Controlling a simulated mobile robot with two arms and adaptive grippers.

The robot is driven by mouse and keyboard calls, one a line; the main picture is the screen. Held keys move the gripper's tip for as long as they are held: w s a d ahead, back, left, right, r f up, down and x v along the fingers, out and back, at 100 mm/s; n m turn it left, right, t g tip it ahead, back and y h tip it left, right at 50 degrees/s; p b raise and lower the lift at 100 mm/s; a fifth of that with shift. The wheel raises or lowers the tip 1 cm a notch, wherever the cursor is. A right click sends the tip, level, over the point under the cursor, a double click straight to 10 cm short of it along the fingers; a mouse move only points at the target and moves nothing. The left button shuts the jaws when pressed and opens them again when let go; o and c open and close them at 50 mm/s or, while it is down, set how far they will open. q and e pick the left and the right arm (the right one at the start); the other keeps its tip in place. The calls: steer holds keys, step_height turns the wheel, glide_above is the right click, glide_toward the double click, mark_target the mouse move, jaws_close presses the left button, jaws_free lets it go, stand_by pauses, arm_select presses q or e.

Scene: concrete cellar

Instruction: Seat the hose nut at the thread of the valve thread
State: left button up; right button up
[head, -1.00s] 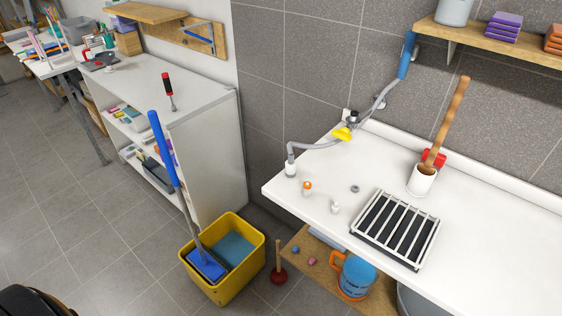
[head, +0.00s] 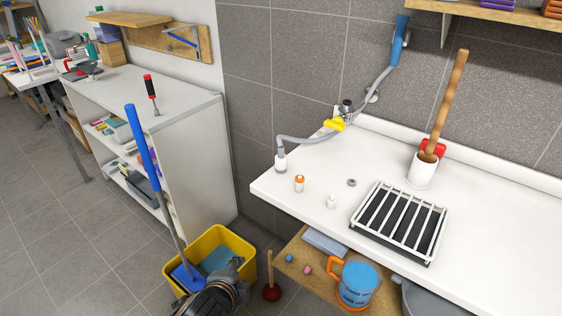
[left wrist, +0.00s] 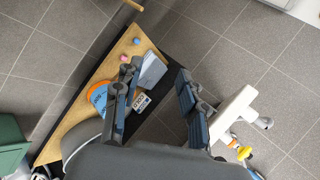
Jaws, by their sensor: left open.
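My left gripper (head: 236,266) is low over the yellow bucket, well below and apart from the nut. In the left wrist view its two dark fingers (left wrist: 160,82) are spread and empty. My right gripper is not seen.
A low wooden shelf (head: 296,255) with a blue mug (head: 360,283) is underneath. The yellow bucket (head: 242,245) holds a mop.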

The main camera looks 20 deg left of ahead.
arm_select(q)
steer(key=w+d+r+m+t, duration=0.1)
steer(key=w+r+m+t, duration=0.4)
steer(key=w+r+m, duration=0.6)
steer(key=m+t, duration=0.3)
steer(key=m, duration=0.6)
glide_toward(280, 154)
steer(key=shift+h, duration=0.4)
steer(key=w, duration=0.5)
steer(key=shift+w+a+f, duration=0.1)
steer(key=shift+w+a, duration=0.05)
steer(key=shift+w, duration=0.8)
steer(key=shift+w+a, duration=0.2)
steer(key=shift+w, duration=0.8)
steer(key=shift+w+a+f, duration=0.1)
steer(key=shift+w+a, duration=0.05)
steer(key=shift+w, duration=0.8)
jaws_close()
